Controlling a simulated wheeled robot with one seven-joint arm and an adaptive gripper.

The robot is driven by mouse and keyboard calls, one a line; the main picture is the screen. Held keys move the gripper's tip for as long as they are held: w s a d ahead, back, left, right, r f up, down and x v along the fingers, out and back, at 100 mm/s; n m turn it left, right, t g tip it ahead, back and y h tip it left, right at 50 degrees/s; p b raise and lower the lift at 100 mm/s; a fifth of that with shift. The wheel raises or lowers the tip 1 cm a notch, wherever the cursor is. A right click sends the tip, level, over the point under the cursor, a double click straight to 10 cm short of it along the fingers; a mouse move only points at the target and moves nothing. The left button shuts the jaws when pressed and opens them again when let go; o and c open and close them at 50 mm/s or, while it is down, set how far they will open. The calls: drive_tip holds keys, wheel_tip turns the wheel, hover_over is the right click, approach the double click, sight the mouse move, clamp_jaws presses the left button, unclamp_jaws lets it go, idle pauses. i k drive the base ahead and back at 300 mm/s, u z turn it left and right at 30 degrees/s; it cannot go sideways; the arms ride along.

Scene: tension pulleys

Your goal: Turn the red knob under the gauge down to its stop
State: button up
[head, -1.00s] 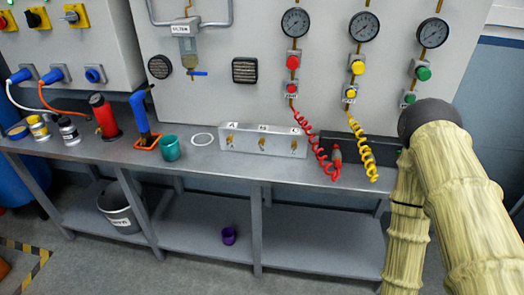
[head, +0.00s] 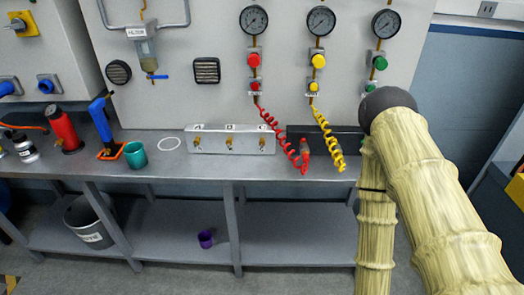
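The red knob (head: 254,58) sits on the grey wall panel under the left gauge (head: 254,19). A second red part (head: 255,87) is below it, and a coiled red hose (head: 285,137) hangs from there to the bench. Yellow (head: 318,60) and green (head: 379,60) knobs sit under the other two gauges to the right. My arm, in a pale ribbed cover, fills the right side of the head view. My gripper does not show, and nothing of mine touches the red knob.
The grey bench (head: 320,183) runs below the panel. The space before the red knob is clear.

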sight(253, 61)
drive_tip(key=k, duration=0.5)
drive_tip(key=u, duration=1.95)
drive_tip(key=i, duration=1.4)
drive_tip(key=z, duration=2)
